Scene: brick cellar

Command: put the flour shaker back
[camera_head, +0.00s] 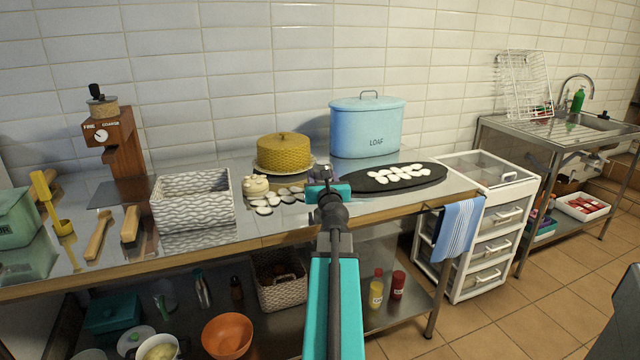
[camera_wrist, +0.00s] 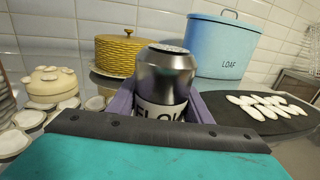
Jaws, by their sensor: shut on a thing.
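The flour shaker (camera_wrist: 165,75) is a grey metal canister with a domed top and a white label with dark letters, partly cut off. In the wrist view it stands upright between the two purple fingers of my gripper (camera_wrist: 160,108), which is shut on it. Its lower part is hidden behind the gripper's front. In the head view my gripper (camera_head: 328,188) is over the front part of the steel worktop (camera_head: 290,222), in front of the blue loaf bin, and mostly hides the shaker. I cannot tell whether the shaker touches the worktop.
A dark oval board (camera_head: 430,184) with white pieces lies to the right. The loaf bin (camera_head: 350,130) and yellow cake cover (camera_head: 284,150) stand behind.

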